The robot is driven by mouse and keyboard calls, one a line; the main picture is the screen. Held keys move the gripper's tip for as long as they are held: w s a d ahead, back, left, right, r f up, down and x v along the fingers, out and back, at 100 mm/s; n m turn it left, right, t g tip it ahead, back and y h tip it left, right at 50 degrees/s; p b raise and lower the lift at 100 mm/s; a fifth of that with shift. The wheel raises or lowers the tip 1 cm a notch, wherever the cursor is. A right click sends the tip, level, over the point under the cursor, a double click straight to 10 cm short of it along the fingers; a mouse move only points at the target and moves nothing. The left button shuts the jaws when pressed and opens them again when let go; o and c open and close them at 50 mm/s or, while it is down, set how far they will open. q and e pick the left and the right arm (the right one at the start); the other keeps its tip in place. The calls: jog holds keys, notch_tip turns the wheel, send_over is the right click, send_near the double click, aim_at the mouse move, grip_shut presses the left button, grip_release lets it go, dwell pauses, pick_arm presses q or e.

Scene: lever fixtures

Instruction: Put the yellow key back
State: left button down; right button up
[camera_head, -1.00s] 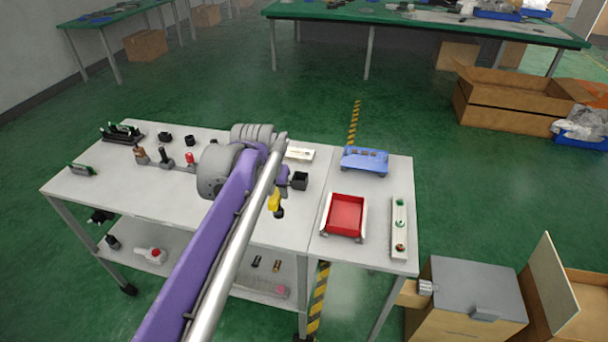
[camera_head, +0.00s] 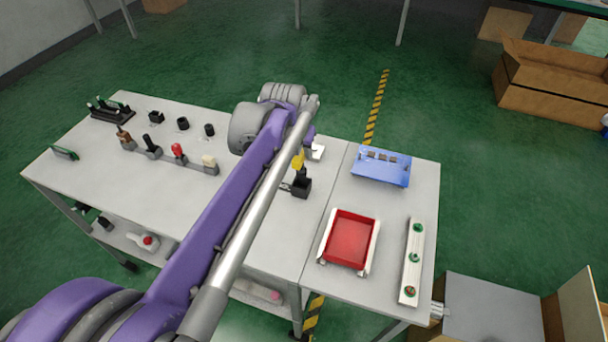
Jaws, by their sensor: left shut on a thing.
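The yellow key (camera_head: 298,159) is in my left gripper (camera_head: 301,148), which is mostly hidden behind my purple and grey forearm. The gripper is shut on the key. The key stands about upright, with its dark lower part pointing down. A small black block (camera_head: 301,188) is directly below the key on the white table. The key's dark end meets the top of the block in the picture; I cannot tell whether it is inside or just above. My right gripper is not in view.
Several levers, with a red-topped one (camera_head: 178,150) among them, stand on the table (camera_head: 110,170) left of my arm. A red tray (camera_head: 350,239), a blue holder (camera_head: 381,166) and a white strip with buttons (camera_head: 411,262) are to the right. Bare tabletop lies between block and tray.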

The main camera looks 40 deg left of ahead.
aim_at(302, 171)
pick_arm(q)
notch_tip(302, 171, down, 3)
jog(key=shift+s, duration=0.1)
jog(key=shift+f+b, duration=0.35)
jog(key=shift+f, duration=1.8)
jog(key=shift+f, duration=0.15)
jog(key=c, duration=0.7)
grip_release()
